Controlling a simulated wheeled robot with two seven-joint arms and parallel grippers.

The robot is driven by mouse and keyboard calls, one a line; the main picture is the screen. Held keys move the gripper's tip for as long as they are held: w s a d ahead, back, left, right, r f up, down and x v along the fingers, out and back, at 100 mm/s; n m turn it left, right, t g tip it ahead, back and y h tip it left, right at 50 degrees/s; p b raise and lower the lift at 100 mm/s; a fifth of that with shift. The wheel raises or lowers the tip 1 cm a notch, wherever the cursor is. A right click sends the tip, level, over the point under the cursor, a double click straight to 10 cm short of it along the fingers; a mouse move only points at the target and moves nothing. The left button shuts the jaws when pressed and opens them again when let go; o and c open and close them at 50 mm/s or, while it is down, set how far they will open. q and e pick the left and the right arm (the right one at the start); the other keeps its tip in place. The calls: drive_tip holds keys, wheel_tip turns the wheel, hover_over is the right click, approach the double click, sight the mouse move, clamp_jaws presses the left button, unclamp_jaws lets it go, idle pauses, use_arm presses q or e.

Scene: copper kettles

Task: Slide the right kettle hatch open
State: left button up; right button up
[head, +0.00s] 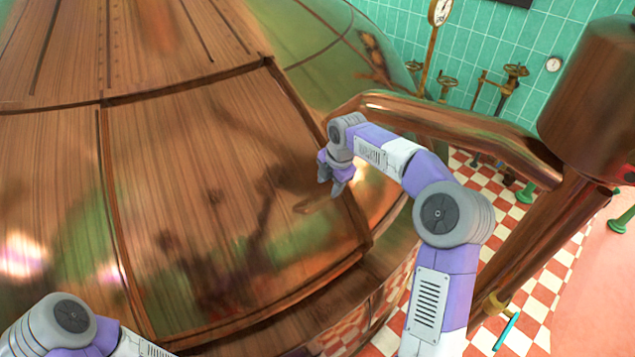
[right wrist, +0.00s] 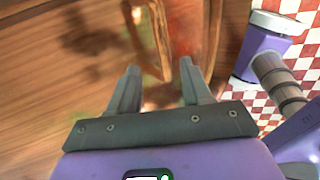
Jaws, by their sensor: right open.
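The big copper kettle (head: 165,45) fills the left of the head view. Its hatch (head: 200,170) is a broad, shiny copper panel inside a darker raised frame, and I see no gap in it. A small bar handle (head: 318,206) stands out near the hatch's right edge. My right gripper (head: 338,189) is open at this handle. In the right wrist view the handle (right wrist: 148,38) lies ahead of and between the two spread fingers (right wrist: 158,76); whether they touch it I cannot tell. My left gripper is out of view; only part of its arm shows at bottom left.
A thick copper pipe (head: 450,125) runs from behind my right arm to a copper cylinder (head: 595,90) at the right. Valves (head: 512,75) and a gauge (head: 440,11) stand by the green tiled wall. The checkered floor (head: 530,225) shows between the pipes.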

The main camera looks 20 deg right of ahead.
sight(325, 200)
drive_tip(key=x, duration=0.7)
drive_tip(key=shift+s+f, duration=0.15)
drive_tip(key=shift+s, duration=0.1)
clamp_jaws()
